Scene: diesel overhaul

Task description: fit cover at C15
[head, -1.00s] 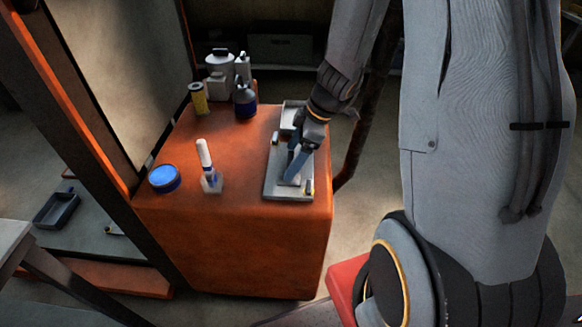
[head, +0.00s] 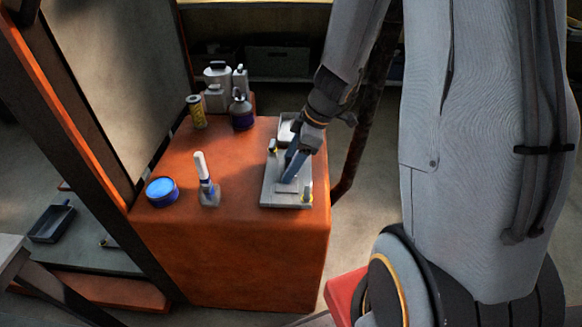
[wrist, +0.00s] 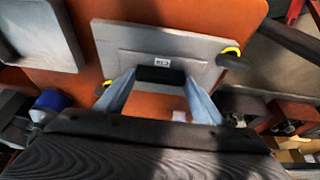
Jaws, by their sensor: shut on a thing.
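The flat grey cover plate (head: 284,200) lies on the orange cabinet top. In the wrist view it is a grey plate (wrist: 115,48) with a small white label (wrist: 161,62), seen upside down and apparently reading C15, and a black block-like handle (wrist: 160,75). Yellow-and-black knobs (wrist: 229,56) sit at two of its corners. My gripper (head: 287,180) reaches down onto the plate. In the wrist view its two blue-grey fingers (wrist: 162,92) stand on either side of the handle and are shut on it. I cannot tell whether the plate is clear of the cabinet top.
The orange cabinet (head: 250,255) also carries a blue-lidded tub (head: 162,191), a white-handled brush-like item (head: 206,180), a yellow can (head: 196,111) and several bottles (head: 242,112). A small tray (head: 288,128) lies behind the plate. An orange-framed panel (head: 75,120) stands at left.

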